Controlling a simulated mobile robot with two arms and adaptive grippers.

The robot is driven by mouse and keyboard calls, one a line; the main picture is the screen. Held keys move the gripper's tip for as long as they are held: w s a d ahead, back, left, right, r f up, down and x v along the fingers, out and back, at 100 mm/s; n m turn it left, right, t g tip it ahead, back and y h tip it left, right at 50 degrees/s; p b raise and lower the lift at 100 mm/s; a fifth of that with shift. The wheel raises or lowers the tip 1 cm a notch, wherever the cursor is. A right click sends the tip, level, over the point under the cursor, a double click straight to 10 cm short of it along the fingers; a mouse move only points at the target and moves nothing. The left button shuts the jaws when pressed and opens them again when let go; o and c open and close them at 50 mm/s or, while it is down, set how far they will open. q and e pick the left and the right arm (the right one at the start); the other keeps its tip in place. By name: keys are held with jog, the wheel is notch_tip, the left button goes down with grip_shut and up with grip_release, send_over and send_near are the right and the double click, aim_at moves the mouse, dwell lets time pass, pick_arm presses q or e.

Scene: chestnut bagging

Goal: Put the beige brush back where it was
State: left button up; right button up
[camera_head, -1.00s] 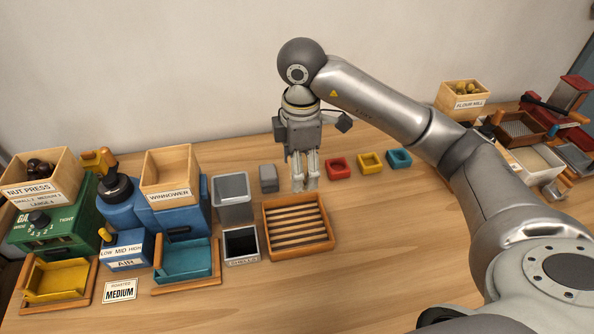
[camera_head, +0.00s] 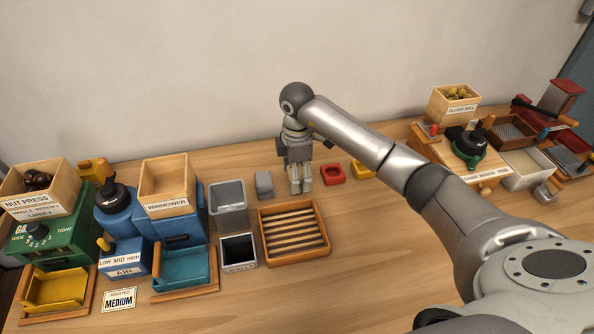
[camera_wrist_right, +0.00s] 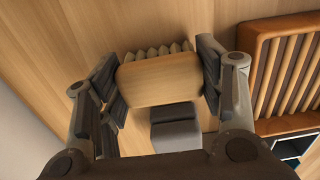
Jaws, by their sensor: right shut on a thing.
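The beige brush (camera_wrist_right: 160,80) shows in the right wrist view as a pale wooden block with a row of bristle tufts along one edge. My right gripper (camera_wrist_right: 162,86) is shut on it, one finger pad at each side. The brush is hidden there by the fingers. I cannot tell if it touches the table. My left gripper is in neither current view.
A slatted wooden tray (camera_head: 325,243) lies in front of the gripper. A grey bin (camera_head: 229,206) and the winnower (camera_head: 175,205) stand left. The flour mill (camera_head: 460,165) stands right. Bare table lies front centre.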

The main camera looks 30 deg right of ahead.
jog(key=shift+f, duration=0.2)
jog(key=o, duration=1)
jog(key=shift+r, duration=0.1)
